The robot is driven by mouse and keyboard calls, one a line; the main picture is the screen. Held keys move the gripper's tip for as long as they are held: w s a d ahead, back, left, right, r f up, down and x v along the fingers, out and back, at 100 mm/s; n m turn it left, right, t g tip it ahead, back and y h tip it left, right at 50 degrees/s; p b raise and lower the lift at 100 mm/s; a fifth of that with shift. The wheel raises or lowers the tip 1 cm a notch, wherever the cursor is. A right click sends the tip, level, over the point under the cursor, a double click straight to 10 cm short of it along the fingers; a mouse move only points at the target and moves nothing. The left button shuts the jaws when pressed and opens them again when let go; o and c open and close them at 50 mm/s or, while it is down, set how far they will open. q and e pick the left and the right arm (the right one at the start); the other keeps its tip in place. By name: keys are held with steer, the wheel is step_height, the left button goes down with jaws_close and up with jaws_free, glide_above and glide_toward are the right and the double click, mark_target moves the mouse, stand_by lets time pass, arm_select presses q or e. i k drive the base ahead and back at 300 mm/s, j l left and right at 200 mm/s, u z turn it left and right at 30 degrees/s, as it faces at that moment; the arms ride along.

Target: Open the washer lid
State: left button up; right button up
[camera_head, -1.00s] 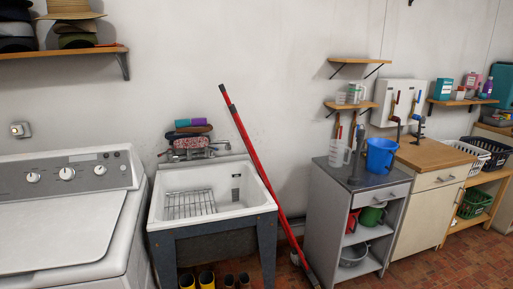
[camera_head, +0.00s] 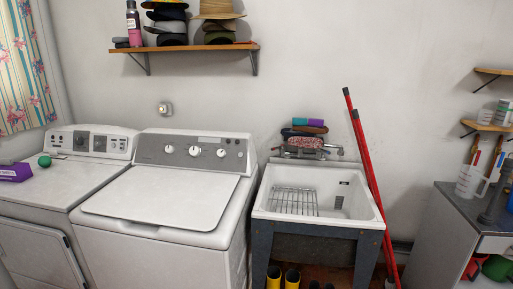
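The washer (camera_head: 222,238) is a white top-loading machine left of the middle in the head view. Its control panel (camera_head: 192,150) with several knobs stands along its back. The washer lid (camera_head: 160,196) is a flat white panel lying shut on its top. Neither my left nor my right gripper shows in the view.
A second white machine (camera_head: 40,236) stands left of the washer, with a green ball (camera_head: 44,160) and a purple box (camera_head: 15,172) on top. A utility tub (camera_head: 318,226) stands close to the washer's right, with red poles (camera_head: 365,160) beside it. A shelf with hats (camera_head: 185,50) hangs above.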

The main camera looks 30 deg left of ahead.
mark_target(192, 200)
steer(key=u, duration=1.9)
